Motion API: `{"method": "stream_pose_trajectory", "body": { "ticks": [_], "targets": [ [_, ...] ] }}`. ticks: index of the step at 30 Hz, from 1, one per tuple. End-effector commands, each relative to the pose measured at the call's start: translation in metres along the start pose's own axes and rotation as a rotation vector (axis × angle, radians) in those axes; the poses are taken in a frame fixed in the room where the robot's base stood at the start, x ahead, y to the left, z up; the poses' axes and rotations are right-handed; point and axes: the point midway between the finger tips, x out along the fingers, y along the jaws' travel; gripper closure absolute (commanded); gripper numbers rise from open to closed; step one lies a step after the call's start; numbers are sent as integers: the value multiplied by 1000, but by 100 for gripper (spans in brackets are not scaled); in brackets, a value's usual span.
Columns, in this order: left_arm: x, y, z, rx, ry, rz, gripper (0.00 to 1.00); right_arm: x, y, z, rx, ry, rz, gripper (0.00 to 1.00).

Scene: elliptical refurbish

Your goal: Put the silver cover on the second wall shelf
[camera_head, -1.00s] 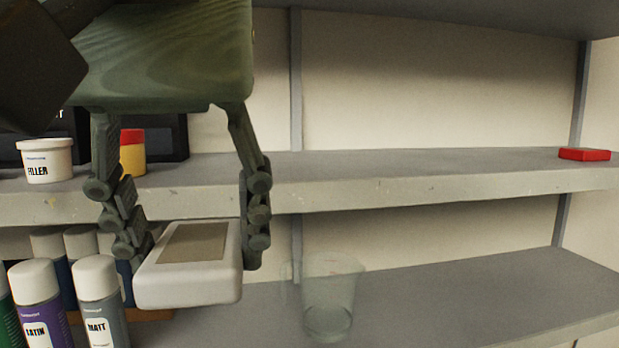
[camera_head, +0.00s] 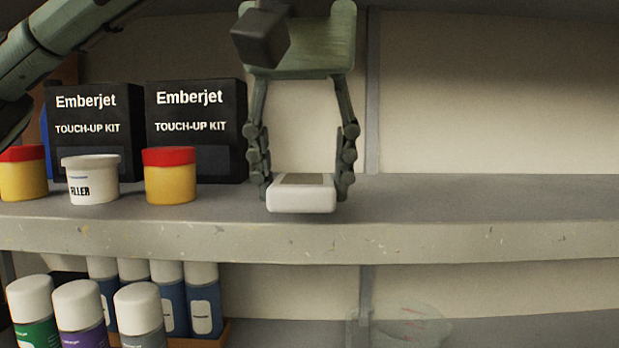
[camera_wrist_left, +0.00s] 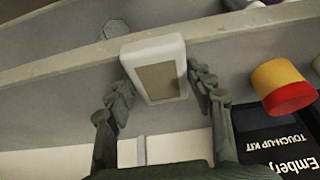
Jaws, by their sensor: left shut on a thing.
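The silver cover (camera_head: 300,199) looks like a pale, rounded rectangular piece with a tan panel on top. My left gripper (camera_head: 303,183) is shut on it, one finger on each side, and holds it roughly level. The cover is over the front part of the upper shelf in view (camera_head: 470,205); I cannot tell whether it touches the surface. In the left wrist view the cover (camera_wrist_left: 137,57) sits between the fingers (camera_wrist_left: 160,92), with the shelf behind it. My right gripper is not in view.
A yellow tub with a red lid (camera_head: 170,180), a filler tub (camera_head: 92,182) and black touch-up kit boxes (camera_head: 196,120) stand left of the cover. The shelf to its right is clear. Below are several spray cans (camera_head: 80,310) and a clear cup (camera_head: 410,325).

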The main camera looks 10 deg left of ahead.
Motion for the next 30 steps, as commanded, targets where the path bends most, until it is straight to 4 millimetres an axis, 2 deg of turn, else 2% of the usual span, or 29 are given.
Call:
{"method": "stream_pose_trajectory", "body": {
  "ticks": [8,13,17,29,30],
  "targets": [
    [11,0,-26,-1,-1,1,86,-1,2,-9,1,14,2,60],
    [22,0,-53,-2,-2,0,86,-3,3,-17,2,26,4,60],
    [34,0,-48,3,0,0,86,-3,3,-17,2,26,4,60],
    [38,0,-46,1,1,0,86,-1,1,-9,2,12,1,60],
    [38,0,-46,1,1,0,44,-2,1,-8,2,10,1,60]
  ]
}}
